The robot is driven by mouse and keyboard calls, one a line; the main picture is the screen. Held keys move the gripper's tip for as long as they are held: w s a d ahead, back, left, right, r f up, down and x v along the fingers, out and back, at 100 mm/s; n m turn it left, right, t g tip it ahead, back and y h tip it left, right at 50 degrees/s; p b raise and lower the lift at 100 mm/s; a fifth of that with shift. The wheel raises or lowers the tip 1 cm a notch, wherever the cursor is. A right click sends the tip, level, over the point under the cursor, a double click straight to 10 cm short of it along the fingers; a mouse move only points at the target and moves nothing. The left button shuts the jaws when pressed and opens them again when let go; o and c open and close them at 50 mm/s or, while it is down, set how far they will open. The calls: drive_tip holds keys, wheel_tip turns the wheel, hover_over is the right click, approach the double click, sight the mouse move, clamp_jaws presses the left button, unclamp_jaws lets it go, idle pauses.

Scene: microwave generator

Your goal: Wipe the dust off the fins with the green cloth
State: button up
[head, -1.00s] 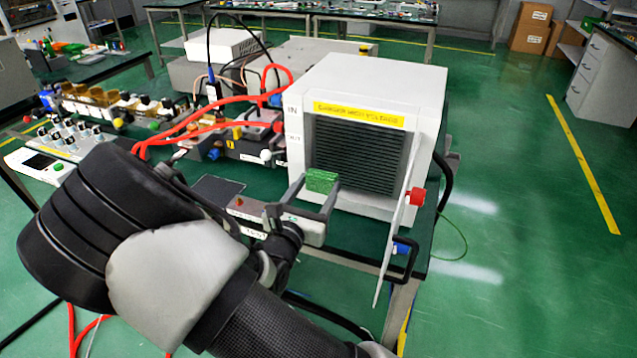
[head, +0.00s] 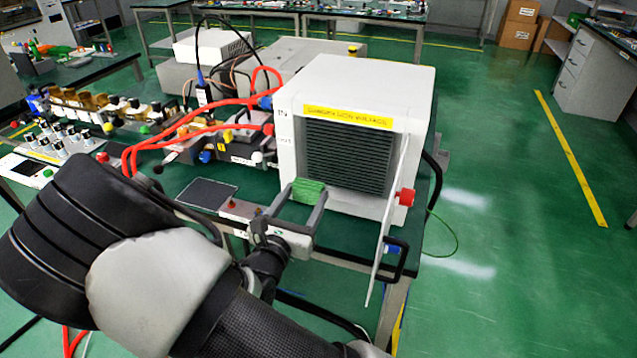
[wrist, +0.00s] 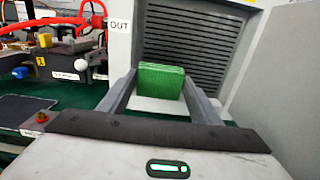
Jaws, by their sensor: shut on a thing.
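The green cloth (head: 307,191) is a small folded block held between the fingertips of my gripper (head: 298,196). The cloth also shows in the wrist view (wrist: 161,81), between the two fingers of my gripper (wrist: 160,88). The dark horizontal fins (head: 347,157) sit in the front opening of the white box under a yellow warning label. In the wrist view the fins (wrist: 190,45) are behind and above the cloth. The cloth is in front of the lower left of the fins. I cannot tell whether it touches them. Dust cannot be made out.
The white box (head: 392,85) stands on the dark green bench. Its open door panel (head: 387,225) with a red knob stands out on the right. Red cables (head: 190,122) and small instruments lie left. A dark pad (head: 207,193) lies left of my gripper.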

sight(314, 181)
drive_tip(key=shift+w, duration=0.1)
drive_tip(key=shift+x, duration=3.25)
drive_tip(key=shift+x, duration=1.05)
drive_tip(key=shift+s+d+p, duration=0.15)
drive_tip(key=shift+s+d, duration=0.15)
drive_tip(key=shift+d, duration=0.3)
drive_tip(key=shift+s+d+p, duration=0.1)
drive_tip(key=shift+s+d, duration=0.15)
drive_tip(key=shift+d, duration=0.4)
drive_tip(key=shift+s+d+p, duration=0.15)
drive_tip(key=shift+s+d, duration=0.15)
drive_tip(key=shift+d, duration=0.3)
drive_tip(key=shift+w, duration=0.1)
drive_tip(key=shift+w+a+r+p, duration=0.1)
drive_tip(key=shift+w+a, duration=0.2)
drive_tip(key=shift+a, duration=0.3)
drive_tip(key=shift+w+a+r+p, duration=0.15)
drive_tip(key=shift+w+a, duration=0.2)
drive_tip(key=shift+a, duration=0.25)
drive_tip(key=shift+w+a+f+p, duration=0.1)
drive_tip(key=shift+w+a, duration=0.2)
drive_tip(key=shift+a, duration=0.35)
